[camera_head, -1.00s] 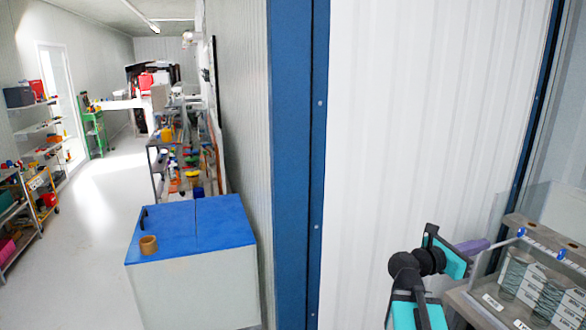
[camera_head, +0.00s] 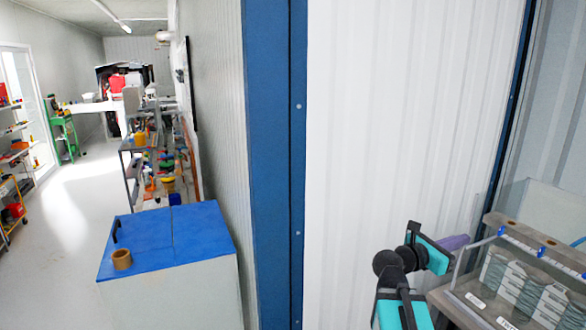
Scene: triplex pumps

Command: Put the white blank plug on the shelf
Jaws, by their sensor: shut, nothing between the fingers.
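I cannot make out the white blank plug anywhere. The end of my arm, teal and black, is at the lower right, and my gripper (camera_head: 453,242) seems to be the purplish part beyond it. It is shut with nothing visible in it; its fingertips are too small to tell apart. It is in front of the white corrugated wall, just left of a shelf-like unit (camera_head: 455,306). I cannot tell which shelf the task means; wall shelves (camera_head: 10,131) also show at the far left.
A blue-topped cabinet (camera_head: 190,235) with a brown cup-like piece (camera_head: 121,259) stands at lower left. A blue post (camera_head: 272,165) and white wall fill the middle. Grey-white boxes (camera_head: 520,284) stand behind a clear panel at right. Bare floor (camera_head: 70,225) runs along the left.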

